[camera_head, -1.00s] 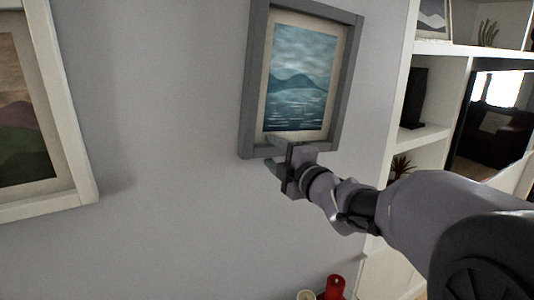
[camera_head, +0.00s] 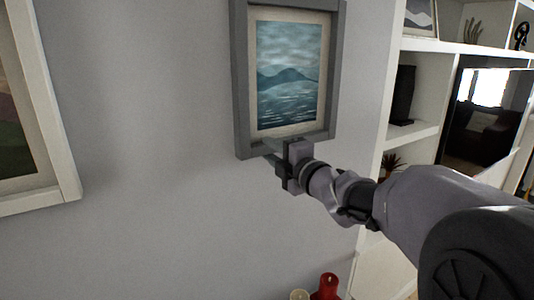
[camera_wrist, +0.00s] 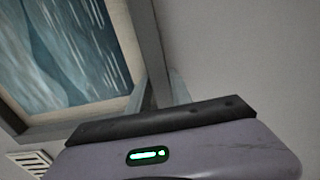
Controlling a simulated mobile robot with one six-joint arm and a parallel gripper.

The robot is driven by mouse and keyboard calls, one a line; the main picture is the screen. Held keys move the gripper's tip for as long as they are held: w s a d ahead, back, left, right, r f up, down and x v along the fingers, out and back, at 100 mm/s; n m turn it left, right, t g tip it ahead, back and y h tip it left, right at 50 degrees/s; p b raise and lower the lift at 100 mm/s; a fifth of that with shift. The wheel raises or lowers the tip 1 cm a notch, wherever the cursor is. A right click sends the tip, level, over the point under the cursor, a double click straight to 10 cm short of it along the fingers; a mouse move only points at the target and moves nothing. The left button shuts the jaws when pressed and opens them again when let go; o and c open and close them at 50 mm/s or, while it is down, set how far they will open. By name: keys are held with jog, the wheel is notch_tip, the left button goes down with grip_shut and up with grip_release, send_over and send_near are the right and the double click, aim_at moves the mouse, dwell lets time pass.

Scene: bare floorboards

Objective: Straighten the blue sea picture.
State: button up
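The blue sea picture (camera_head: 288,75) hangs on the grey wall in a grey frame, with a cream mat around the painted sea and hills. Its sides look close to upright in the head view, and its top edge is cut off. In the wrist view, part of the picture (camera_wrist: 60,55) fills the upper left. My gripper (camera_head: 268,151) is at the frame's lower edge, near the middle of the bottom rail.
A white-framed picture (camera_head: 58,150) hangs at the left. White shelves (camera_head: 415,132) and a dark screen (camera_head: 485,125) stand at the right. A red candle (camera_head: 327,286) and a pale candle (camera_head: 299,295) are below. The wall between the two pictures is bare.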

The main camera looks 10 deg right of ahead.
jog(key=o, duration=0.4)
jog(key=v, duration=1.7)
jog(key=shift+s, duration=0.2)
jog(key=shift+d, duration=0.1)
